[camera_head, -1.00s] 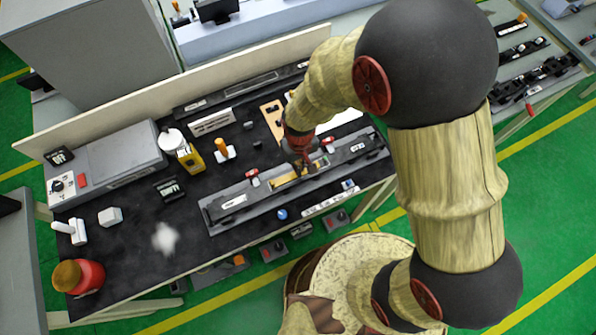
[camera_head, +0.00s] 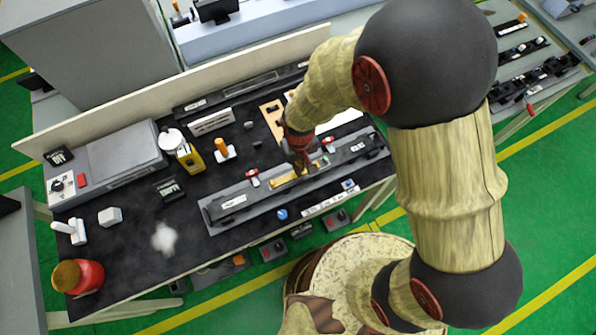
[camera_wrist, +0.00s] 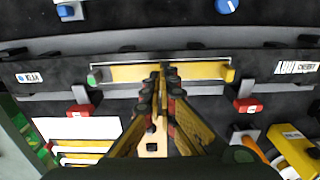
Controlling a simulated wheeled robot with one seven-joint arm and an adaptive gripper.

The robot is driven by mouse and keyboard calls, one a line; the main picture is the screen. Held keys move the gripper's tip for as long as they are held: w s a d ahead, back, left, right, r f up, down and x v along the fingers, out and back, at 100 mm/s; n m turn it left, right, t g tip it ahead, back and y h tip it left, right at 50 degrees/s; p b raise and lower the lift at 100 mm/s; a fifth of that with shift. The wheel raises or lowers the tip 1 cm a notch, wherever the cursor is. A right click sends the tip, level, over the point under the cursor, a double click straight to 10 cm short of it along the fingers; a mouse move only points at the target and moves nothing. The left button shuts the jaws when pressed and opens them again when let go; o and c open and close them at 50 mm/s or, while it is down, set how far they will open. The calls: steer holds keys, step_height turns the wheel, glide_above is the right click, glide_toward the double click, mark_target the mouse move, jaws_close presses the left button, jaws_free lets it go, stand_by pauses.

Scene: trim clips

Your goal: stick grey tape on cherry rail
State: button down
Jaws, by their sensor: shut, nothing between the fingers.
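The long dark rail (camera_head: 214,211) lies across the bench, with a label at each end. In the wrist view the rail (camera_wrist: 60,75) carries a label that seems to read CHERRY (camera_wrist: 307,67). A yellow strip (camera_wrist: 125,73) with a pale outline lies along its middle, between a green end piece (camera_wrist: 94,77) and a yellow end piece (camera_wrist: 229,74). My gripper (camera_wrist: 162,72) is shut and empty, its fingertips over the strip's middle; contact is unclear. In the head view my gripper (camera_head: 301,168) partly hides the strip. I cannot pick out a grey tape piece.
Red clips (camera_wrist: 80,110) (camera_wrist: 246,105) stand beside the rail. A white sheet with yellow strips (camera_wrist: 75,128) lies nearby. A yellow container (camera_head: 190,158), a grey machine (camera_head: 120,150) and a red jar (camera_head: 86,277) stand on the left. The dark bench is partly clear around (camera_head: 200,235).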

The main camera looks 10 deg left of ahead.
steer(key=shift+f+b, duration=0.55)
steer(key=shift+f, duration=0.3)
stand_by(0.7)
stand_by(0.4)
steer(key=shift+r+p, duration=2.55)
steer(key=shift+r, duration=1)
